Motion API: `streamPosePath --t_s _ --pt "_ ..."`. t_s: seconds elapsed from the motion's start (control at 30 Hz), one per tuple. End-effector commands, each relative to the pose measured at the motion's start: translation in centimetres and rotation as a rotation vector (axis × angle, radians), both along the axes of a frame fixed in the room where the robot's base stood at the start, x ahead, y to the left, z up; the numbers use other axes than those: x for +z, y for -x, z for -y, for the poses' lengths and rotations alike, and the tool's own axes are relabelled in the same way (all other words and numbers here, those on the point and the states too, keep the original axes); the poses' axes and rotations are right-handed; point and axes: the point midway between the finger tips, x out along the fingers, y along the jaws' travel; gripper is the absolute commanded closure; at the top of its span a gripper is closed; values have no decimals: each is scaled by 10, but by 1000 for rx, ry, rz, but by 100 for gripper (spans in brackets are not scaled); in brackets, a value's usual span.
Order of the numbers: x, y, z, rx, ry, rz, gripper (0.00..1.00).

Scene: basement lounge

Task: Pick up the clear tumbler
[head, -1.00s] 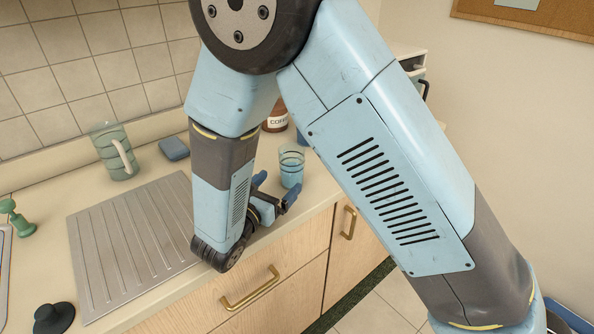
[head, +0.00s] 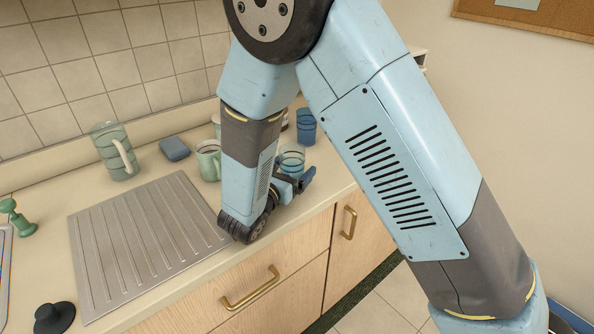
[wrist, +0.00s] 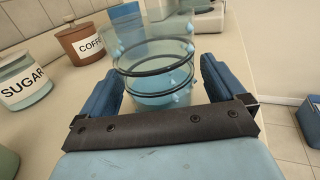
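The clear tumbler (head: 291,158), see-through with dark bands and a bluish lower part, stands upright on the counter near its front edge. In the wrist view the tumbler (wrist: 155,62) sits between the two blue fingers of my gripper (wrist: 160,80). The fingers are apart, one on each side of it, and do not look closed on it. In the head view my gripper (head: 296,176) is low at the tumbler, and my arm hides part of this area.
A blue cup (head: 306,127) stands just behind the tumbler. A green mug (head: 208,160), a sponge (head: 174,148) and a ribbed pitcher (head: 116,152) stand to the left. Coffee (wrist: 84,42) and sugar (wrist: 27,80) canisters show in the wrist view. The metal drainboard (head: 140,240) is empty.

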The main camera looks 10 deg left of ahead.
Motion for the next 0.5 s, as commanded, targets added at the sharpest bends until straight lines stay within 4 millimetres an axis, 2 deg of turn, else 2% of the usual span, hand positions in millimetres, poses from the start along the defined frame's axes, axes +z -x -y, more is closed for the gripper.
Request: streamPosePath --t_s 0.07,0.5 --pt "0 0 0 0 0 0 10" --pt "0 0 0 -1 0 1 52"
